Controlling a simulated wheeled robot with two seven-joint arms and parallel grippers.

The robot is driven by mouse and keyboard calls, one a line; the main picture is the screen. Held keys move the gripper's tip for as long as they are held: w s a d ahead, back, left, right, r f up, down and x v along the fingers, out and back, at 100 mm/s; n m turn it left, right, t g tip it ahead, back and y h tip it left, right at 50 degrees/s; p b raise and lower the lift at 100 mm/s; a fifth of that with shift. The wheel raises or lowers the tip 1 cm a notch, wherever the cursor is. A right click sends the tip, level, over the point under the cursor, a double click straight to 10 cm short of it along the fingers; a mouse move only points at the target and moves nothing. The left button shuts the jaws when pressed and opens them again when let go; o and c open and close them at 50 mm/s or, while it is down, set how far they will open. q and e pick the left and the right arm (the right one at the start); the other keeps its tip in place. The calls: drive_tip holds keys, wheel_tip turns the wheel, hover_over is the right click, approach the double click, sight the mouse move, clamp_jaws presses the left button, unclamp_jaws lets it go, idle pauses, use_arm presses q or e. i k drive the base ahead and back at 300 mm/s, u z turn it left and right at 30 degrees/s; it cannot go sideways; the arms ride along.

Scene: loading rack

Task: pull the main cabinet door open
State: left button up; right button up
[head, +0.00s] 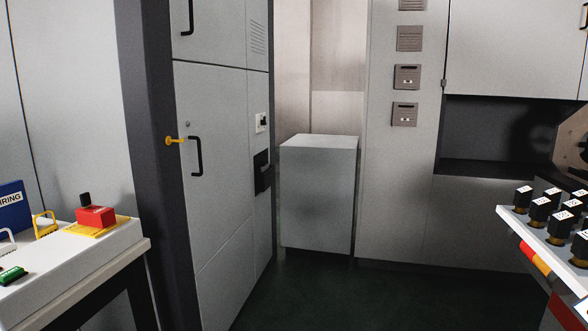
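The main cabinet door appears to be the tall grey door (222,200) left of centre, with a black bar handle (196,156) near its left edge. This door looks shut, flush with the panels around it. A yellow latch or knob (173,141) sticks out at the door's left edge, beside the handle. An upper door with its own black handle (187,18) sits above it. Neither of my grippers shows in the head view.
A bench (140,247) with a red block (95,216) and padlock-like pieces stands at the left. A table with several black-topped pieces (540,209) is at the right. Dark floor (330,295) between them is clear.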

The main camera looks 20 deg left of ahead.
sight(211, 102)
drive_tip(key=u, duration=0.35)
drive_tip(key=i, duration=2.3)
drive_tip(key=u, duration=1.05)
